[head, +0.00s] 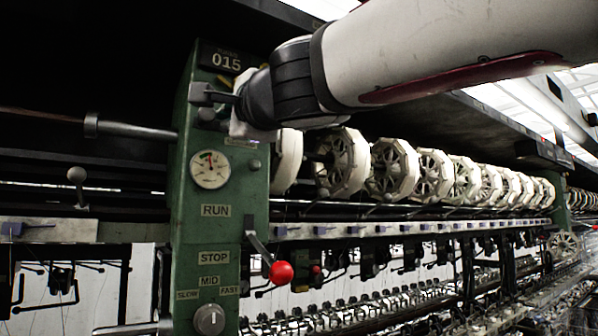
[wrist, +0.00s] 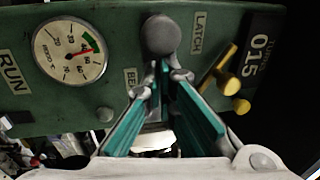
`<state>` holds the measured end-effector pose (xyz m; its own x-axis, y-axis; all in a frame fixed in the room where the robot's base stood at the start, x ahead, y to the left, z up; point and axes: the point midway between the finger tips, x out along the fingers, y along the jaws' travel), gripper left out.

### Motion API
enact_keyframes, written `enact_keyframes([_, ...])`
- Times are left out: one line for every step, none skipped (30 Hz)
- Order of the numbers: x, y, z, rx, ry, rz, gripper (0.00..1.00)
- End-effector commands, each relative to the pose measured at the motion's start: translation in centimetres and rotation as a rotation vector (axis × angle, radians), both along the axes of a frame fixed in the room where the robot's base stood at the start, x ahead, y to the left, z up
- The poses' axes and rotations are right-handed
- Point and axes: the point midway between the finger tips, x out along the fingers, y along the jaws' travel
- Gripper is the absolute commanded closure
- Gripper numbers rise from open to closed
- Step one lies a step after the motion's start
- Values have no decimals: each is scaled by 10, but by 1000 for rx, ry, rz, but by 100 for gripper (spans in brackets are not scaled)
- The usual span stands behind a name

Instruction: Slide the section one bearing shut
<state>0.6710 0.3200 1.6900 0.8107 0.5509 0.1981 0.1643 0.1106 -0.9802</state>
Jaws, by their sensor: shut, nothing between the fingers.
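The green machine post (head: 218,245) carries a plate reading 015 (head: 226,62). Near its top are a dark grey block (head: 200,94) and a round grey knob beneath it. In the wrist view a round grey knob (wrist: 162,35) stands just beyond my fingertips, between a LATCH label (wrist: 202,32) and a partly hidden label starting BE (wrist: 130,80). I cannot tell whether this knob belongs to the bearing, or whether my fingers touch it. My gripper (wrist: 164,76) is shut and empty, its teal-padded fingers meeting at the tips. In the head view my arm mostly hides it.
A dial gauge (head: 210,169) sits below on the post, with RUN and STOP labels. A red-balled lever (head: 281,272) sticks out lower right. White reels (head: 342,162) line the machine to the right.

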Motion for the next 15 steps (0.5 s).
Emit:
enact_keyframes([2, -3, 0, 1, -1, -2, 100])
enact_keyframes([3, -4, 0, 1, -1, -2, 100])
enact_keyframes([4, -6, 0, 1, -1, -2, 100])
enact_keyframes([5, -7, 0, 1, 0, -3, 100])
enact_keyframes([5, -8, 0, 1, 0, -3, 100])
enact_keyframes([6, -9, 0, 1, 0, -3, 100])
enact_keyframes([6, -9, 0, 1, -1, -2, 100])
enact_keyframes([5, -10, 0, 1, -1, -2, 100])
enact_keyframes([3, -11, 0, 0, -1, -2, 100])
enact_keyframes([1, -13, -1, -1, -2, -2, 100])
enact_keyframes([-3, -15, -2, 0, -3, -2, 100])
enact_keyframes([-8, -19, -3, 0, -4, -4, 100])
enact_keyframes([-13, -22, -4, 0, -4, -4, 100])
enact_keyframes([-18, -25, -6, 0, -4, -4, 100])
enact_keyframes([-24, -29, -7, -1, -4, -4, 100])
